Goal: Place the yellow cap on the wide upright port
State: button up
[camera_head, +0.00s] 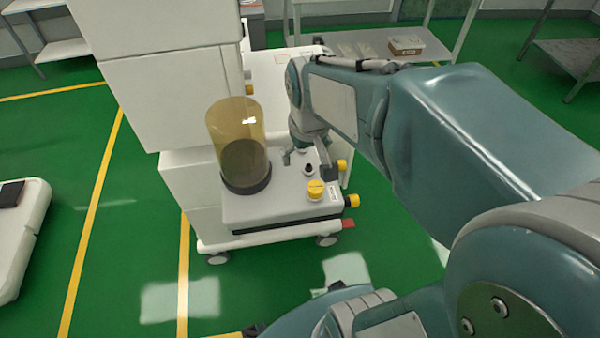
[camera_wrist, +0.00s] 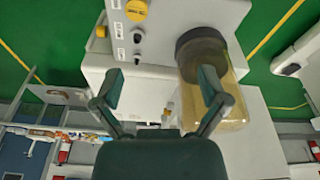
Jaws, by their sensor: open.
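A yellow cap (camera_head: 315,189) sits at the front right of the white cart's top. It also shows at the top edge of the wrist view (camera_wrist: 136,9), beside a label. I cannot tell whether a port is under it. Behind it is a small dark upright port (camera_head: 308,170), also in the wrist view (camera_wrist: 138,38). A smaller fitting (camera_wrist: 137,60) is in line with them. My gripper (camera_head: 306,161) is above the back of this row. In the wrist view my gripper (camera_wrist: 160,80) is open and empty, its fingers apart from the cap.
An amber cylinder with a dark base (camera_head: 240,145) stands on the cart top, left of the ports, close to one finger in the wrist view. Yellow side fittings (camera_head: 351,201) stick out at the cart's right. A tall white cabinet (camera_head: 175,95) rises behind left.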

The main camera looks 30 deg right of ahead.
jog(key=s+a+r+t, duration=0.3)
jog(key=s+a+r, duration=0.2)
jog(key=s, duration=0.4)
jog(key=shift+a+r+n, duration=0.15)
jog(key=shift+a+n, duration=0.25)
jog(key=shift+w+d, duration=0.1)
dwell(0.8)
